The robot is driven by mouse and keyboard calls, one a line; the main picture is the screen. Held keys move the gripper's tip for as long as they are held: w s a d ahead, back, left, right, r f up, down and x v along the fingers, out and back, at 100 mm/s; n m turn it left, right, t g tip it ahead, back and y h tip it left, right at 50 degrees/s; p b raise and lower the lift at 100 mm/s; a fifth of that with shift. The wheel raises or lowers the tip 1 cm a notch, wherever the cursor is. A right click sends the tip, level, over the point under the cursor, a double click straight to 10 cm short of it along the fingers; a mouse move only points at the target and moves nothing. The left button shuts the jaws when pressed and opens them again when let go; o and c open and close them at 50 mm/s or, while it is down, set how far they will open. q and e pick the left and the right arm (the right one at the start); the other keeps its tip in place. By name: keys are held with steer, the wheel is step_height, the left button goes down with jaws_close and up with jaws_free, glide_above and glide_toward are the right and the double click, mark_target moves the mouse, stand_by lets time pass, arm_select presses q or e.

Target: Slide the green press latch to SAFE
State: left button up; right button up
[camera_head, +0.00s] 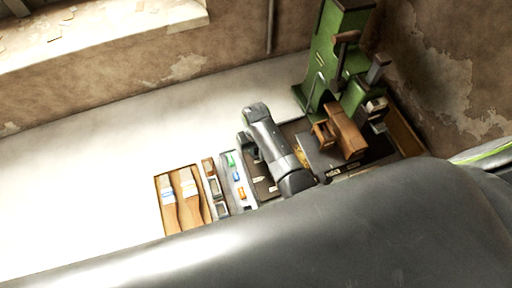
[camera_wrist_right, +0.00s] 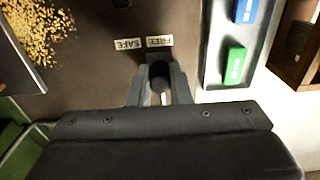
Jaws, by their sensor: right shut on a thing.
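The green press (camera_head: 325,60) stands at the back right with a brown wooden part in front of it. My right gripper (camera_wrist_right: 160,84) is shut around a small dark upright knob (camera_wrist_right: 160,70) on the dark brown base. The knob lines up with the white FREE label (camera_wrist_right: 160,41); the SAFE label (camera_wrist_right: 128,44) is just left of it. Both labels read upside down in the wrist view. In the head view my right gripper (camera_head: 246,146) is partly hidden by its own wrist. I cannot see green on the gripped knob. My left gripper is out of view.
A grey tray (camera_wrist_right: 211,75) with a green block (camera_wrist_right: 233,65) and a blue block (camera_wrist_right: 246,10) lies close to the right of the gripper in the wrist view. Golden shavings (camera_wrist_right: 38,32) lie to the left. A wooden box (camera_head: 158,205) holds two brushes.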

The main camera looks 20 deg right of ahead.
steer(key=shift+d, duration=0.15)
steer(key=shift+d+p, duration=0.5)
steer(key=shift+d, duration=0.85)
steer(key=o, duration=1.4)
steer(key=shift+o, duration=0.2)
